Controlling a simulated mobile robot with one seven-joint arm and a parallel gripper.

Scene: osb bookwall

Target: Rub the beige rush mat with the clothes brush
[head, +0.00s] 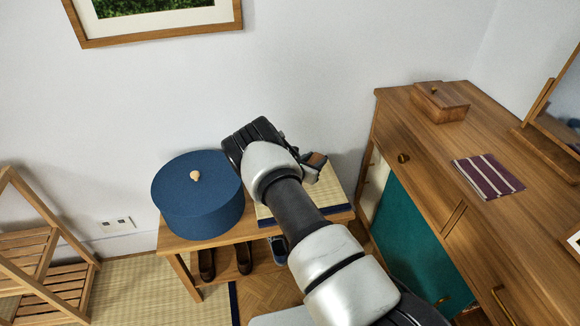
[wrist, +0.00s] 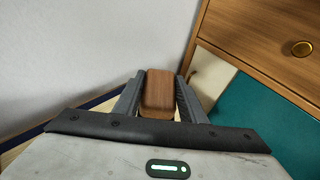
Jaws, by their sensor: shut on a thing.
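My gripper (wrist: 158,97) is shut on the clothes brush (wrist: 158,92), a brown wooden block between its two fingers in the wrist view. In the head view the brush (head: 316,160) shows as a small brown patch at the end of my arm. The beige rush mat (head: 330,194) with a dark blue edge lies on the right part of the low wooden bench, partly hidden by my arm. The mat also shows in the wrist view (wrist: 103,101) beside the fingers. The brush is over the mat; I cannot tell whether they touch.
A round blue box (head: 198,208) with a wooden knob stands on the bench (head: 184,243) left of my gripper. Shoes (head: 243,258) sit underneath. A wooden dresser (head: 440,185) stands close on the right, with a small wooden box (head: 441,102) and a striped purple cloth (head: 487,176) on top. A wall is behind.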

